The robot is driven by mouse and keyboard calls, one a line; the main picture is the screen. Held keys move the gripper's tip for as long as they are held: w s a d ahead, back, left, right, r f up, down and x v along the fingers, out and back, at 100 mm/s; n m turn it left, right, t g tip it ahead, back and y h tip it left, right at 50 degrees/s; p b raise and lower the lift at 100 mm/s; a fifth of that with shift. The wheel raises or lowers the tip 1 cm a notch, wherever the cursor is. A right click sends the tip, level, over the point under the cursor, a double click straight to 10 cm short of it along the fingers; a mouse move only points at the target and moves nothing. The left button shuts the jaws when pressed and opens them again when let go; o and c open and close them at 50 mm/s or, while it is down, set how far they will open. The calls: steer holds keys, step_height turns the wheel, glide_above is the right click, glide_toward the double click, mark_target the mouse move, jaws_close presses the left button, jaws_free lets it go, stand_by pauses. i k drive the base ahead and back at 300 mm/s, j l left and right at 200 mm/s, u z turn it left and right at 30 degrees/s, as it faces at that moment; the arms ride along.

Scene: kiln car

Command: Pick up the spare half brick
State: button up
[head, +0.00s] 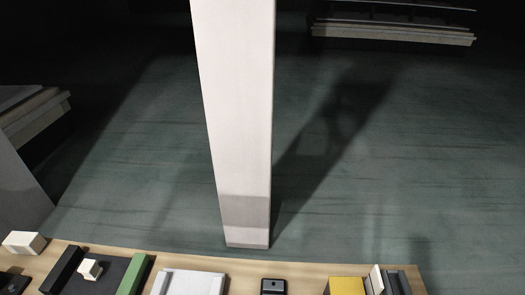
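A cream block (24,242) lies at the far left end of the wooden worktop, near its back edge. A smaller cream block (89,269) sits between a black bar and a green bar. I cannot tell for sure which of them is the spare half brick. My gripper is not in view, and nothing is seen touching either block.
The wooden worktop (247,267) runs along the bottom, cut off by the frame. On it are a green bar (133,274), a pale grey tray (163,284), a black device (273,287) and a yellow block (347,286). A tall pale upright blocks the middle.

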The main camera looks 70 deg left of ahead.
mark_target(22, 243)
steer(key=u, duration=4.25)
steer(key=i+j+z, duration=0.2)
steer(key=z, duration=0.2)
steer(key=i+j+z, duration=0.15)
steer(key=z, duration=0.25)
steer(key=i+j+z, duration=0.1)
steer(key=j+z, duration=0.55)
steer(key=z, duration=0.15)
steer(key=i+j+z, duration=0.15)
steer(key=j, duration=1.05)
steer(key=j+z, duration=0.1)
steer(key=j, duration=1.15)
steer(key=i, duration=0.05)
